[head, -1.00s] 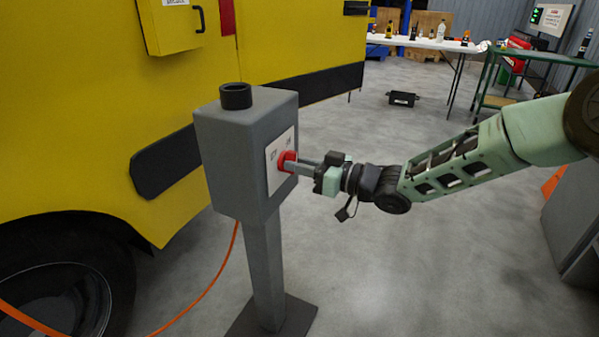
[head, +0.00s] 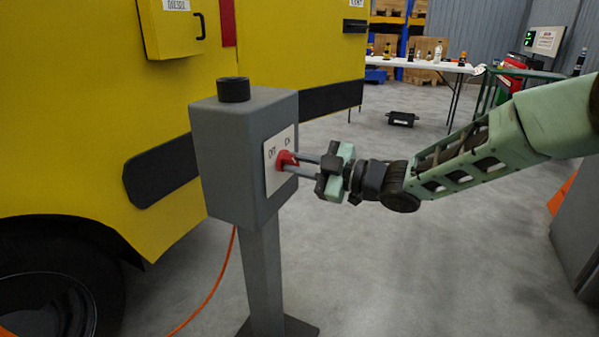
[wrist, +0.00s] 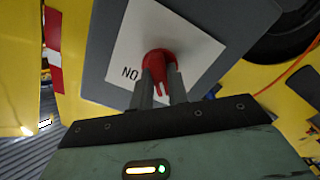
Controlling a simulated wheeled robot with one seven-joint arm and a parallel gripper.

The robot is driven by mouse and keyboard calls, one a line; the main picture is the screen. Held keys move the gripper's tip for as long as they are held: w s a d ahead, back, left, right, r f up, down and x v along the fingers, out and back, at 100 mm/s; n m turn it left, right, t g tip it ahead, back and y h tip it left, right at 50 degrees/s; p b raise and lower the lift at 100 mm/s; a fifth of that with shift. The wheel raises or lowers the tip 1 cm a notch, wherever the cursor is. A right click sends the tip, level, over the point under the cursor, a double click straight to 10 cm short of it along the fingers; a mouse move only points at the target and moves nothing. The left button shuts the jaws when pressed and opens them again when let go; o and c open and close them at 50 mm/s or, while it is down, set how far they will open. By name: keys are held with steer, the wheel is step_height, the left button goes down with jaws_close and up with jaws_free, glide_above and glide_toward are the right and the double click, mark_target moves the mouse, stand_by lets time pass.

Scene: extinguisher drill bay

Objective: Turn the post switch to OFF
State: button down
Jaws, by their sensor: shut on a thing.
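The post switch is a red knob (head: 285,160) on a white plate (head: 271,169) marked OFF on the left and ON on the right. The plate is on the side of a grey box (head: 228,150) on a grey post. My gripper (head: 294,164) reaches in from the right, its two fingers shut on the red knob. In the wrist view the red knob (wrist: 159,64) sits between the fingertips (wrist: 163,86), and the plate's ON label reads upside down. The OFF label is not seen in the wrist view. I cannot tell exactly which label the knob points to.
A yellow vehicle (head: 80,110) stands close behind and left of the post. An orange cable (head: 212,285) runs from the box to the floor. A white table (head: 420,65) with bottles and a small black box (head: 401,119) are farther back. The floor right of the post is clear.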

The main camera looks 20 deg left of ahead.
steer(key=shift+n, duration=0.4)
steer(key=c, duration=1.4)
jaws_free()
steer(key=shift+o, duration=0.2)
steer(key=shift+d, duration=0.15)
steer(key=s+d+p, duration=0.1)
steer(key=d+p, duration=0.1)
steer(key=d, duration=1.5)
steer(key=shift+s, duration=0.2)
